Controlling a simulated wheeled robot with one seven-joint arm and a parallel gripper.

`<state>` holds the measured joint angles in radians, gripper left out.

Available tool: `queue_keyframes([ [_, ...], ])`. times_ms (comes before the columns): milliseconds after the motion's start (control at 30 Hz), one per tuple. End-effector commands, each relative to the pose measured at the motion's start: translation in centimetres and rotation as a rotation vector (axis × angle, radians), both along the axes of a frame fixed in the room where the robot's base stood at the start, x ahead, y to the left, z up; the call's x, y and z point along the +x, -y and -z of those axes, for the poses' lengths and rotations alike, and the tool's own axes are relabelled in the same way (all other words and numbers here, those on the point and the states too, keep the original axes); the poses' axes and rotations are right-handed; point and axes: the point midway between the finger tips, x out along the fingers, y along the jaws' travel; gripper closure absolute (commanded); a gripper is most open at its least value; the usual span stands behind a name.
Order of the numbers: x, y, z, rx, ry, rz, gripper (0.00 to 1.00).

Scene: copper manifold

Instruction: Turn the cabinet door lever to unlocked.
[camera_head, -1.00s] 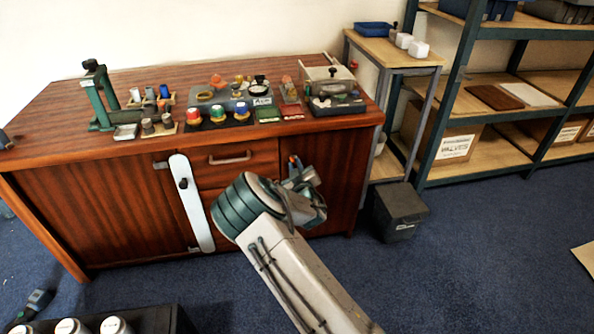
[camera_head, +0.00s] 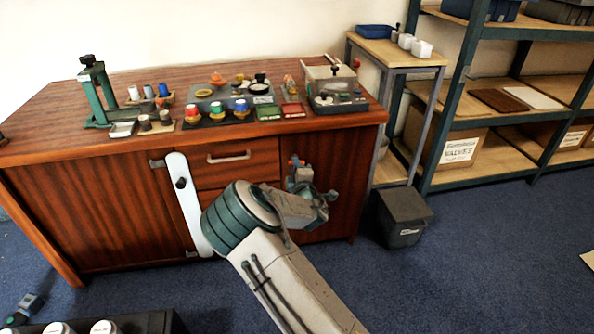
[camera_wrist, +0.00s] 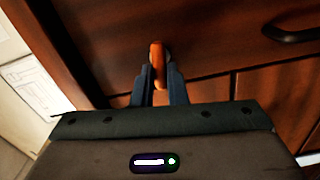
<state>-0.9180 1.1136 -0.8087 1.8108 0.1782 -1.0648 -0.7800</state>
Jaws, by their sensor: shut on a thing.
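The orange door lever (camera_wrist: 157,52) stands on the brown wooden cabinet door in the wrist view. Its round base is at its top end in that view. My gripper (camera_wrist: 159,76) has its two dark fingers shut on the lever, one on each side. In the head view, the lever (camera_head: 293,161) shows as a small orange spot at the upper part of the right cabinet door (camera_head: 328,170). My gripper (camera_head: 300,170) is there too, small and partly hidden by my own wrist.
A drawer with a grey handle (camera_head: 228,157) and a white vertical bar (camera_head: 187,205) lie left of the door. The benchtop (camera_head: 60,120) holds several tools and parts. A dark bin (camera_head: 403,218) stands on the floor at right, beside a small side table (camera_head: 440,60).

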Motion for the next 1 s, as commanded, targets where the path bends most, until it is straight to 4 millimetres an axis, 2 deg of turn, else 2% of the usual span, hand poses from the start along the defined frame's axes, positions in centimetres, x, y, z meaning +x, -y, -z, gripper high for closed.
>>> queue_keyframes([
  [400, 0.00, 0.04, 0.17, -0.156, 0.044, 0.001, 1.00],
  [900, -0.01, 0.05, 0.15, -0.172, 0.048, 0.001, 1.00],
  [933, -0.01, 0.05, 0.15, -0.172, 0.048, 0.001, 0.82],
  [1000, 0.00, 0.04, 0.15, -0.171, 0.048, 0.001, 0.65],
])
